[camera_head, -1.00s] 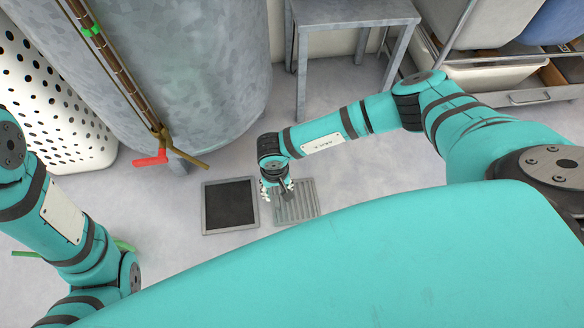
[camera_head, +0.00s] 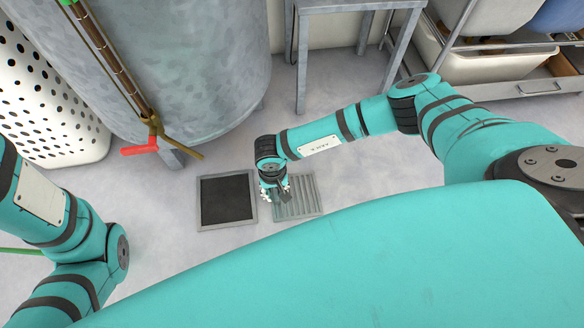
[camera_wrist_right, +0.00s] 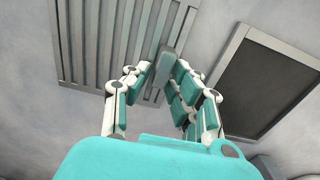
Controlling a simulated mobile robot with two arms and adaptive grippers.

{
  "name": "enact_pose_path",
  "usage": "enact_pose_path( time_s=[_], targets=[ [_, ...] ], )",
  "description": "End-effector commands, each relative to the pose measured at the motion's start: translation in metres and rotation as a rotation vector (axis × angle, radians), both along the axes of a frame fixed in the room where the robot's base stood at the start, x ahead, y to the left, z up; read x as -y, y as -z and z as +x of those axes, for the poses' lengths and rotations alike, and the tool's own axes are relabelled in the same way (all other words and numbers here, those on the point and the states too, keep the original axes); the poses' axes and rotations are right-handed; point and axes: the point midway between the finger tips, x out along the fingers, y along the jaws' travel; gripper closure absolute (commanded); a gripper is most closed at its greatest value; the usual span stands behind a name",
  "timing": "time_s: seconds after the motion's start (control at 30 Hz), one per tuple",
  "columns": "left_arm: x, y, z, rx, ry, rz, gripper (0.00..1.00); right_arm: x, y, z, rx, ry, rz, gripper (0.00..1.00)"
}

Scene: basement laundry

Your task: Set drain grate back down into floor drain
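The drain grate (camera_head: 311,190) is a grey square with parallel slats, lying on the floor to the right of the floor drain. The floor drain (camera_head: 228,201) is a dark square opening in a grey frame. In the right wrist view, the grate (camera_wrist_right: 95,40) is at upper left and the drain (camera_wrist_right: 268,80) at right. My right gripper (camera_head: 277,192) points down over the grate's left part. Its fingers (camera_wrist_right: 162,78) are apart, around a grey upright handle (camera_wrist_right: 170,60); firm contact is not visible. My left arm shows at the left, its gripper out of view.
A large galvanised tank (camera_head: 185,70) with a red-handled valve (camera_head: 139,150) stands behind the drain. A white perforated basket (camera_head: 45,110) is at left, a grey metal table (camera_head: 302,75) behind, and a rack with bins (camera_head: 500,65) at upper right.

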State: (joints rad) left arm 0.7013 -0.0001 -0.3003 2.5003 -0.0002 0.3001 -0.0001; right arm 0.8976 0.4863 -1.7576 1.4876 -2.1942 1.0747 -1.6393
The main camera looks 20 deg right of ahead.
Motion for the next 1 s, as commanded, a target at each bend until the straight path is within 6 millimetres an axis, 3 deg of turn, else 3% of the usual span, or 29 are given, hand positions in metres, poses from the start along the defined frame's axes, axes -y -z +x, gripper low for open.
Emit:
enact_pose_path(
  time_s=[0.17,0.67,1.0],
  targets=[
    [0.0,0.0,0.0,0.001,0.0,0.0,0.61,0.0,0.0,0.0,0.0,0.0,0.0,1.0],
    [0.0,-0.002,0.0,0.0,0.0,0.001,0.61,0.0,-0.003,0.0,0.001,0.0,0.0,1.0],
    [-0.001,-0.029,0.006,-0.017,0.0,-0.001,0.61,0.0,-0.037,0.001,0.001,0.0,0.001,1.0]
  ],
)
